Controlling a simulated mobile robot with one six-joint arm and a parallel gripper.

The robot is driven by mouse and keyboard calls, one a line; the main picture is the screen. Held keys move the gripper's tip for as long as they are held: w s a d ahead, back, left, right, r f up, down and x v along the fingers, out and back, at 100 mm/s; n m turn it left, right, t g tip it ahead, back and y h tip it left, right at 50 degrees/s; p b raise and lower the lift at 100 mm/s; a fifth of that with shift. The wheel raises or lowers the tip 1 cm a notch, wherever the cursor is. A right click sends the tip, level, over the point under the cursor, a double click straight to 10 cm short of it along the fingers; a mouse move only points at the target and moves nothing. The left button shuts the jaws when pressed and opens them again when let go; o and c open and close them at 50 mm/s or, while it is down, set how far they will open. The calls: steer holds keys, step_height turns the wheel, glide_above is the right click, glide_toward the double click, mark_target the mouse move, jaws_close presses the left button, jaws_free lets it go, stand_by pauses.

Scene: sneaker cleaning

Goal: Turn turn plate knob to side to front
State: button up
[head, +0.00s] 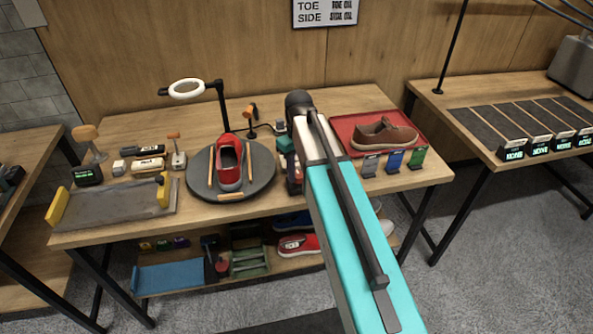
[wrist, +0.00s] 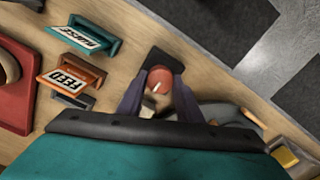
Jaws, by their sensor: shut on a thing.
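The turn plate knob (wrist: 160,78) is red with a short white mark on top, on a dark base in the wrist view. My gripper (wrist: 158,91) is shut on it, with one dark finger on each side. In the head view my arm hides the knob and most of my gripper. The turn plate (head: 265,178) is a round dark grey disc on the table, left of my arm. A red sneaker (head: 229,181) stands on it, between thin orange strips. Part of a grey surface, possibly the plate, shows right of my gripper in the wrist view.
Orange FEED (wrist: 71,77) and teal RINSE (wrist: 85,39) stands are left of the knob in the wrist view. A red tray (head: 350,121) with a brown shoe (head: 384,135) lies right of my arm. A ring lamp (head: 187,88) rises behind the plate. Brushes and a grey mat lie left.

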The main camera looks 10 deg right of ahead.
steer(key=m, duration=0.4)
steer(key=shift+a+p, duration=0.1)
steer(key=shift+p, duration=0.2)
steer(key=m, duration=0.4)
steer(key=shift+m, duration=0.3)
steer(key=m, duration=0.4)
steer(key=shift+m+p, duration=0.3)
steer(key=shift+p, duration=0.1)
steer(key=shift+m, duration=2)
steer(key=o, duration=1)
steer(key=shift+o, duration=0.2)
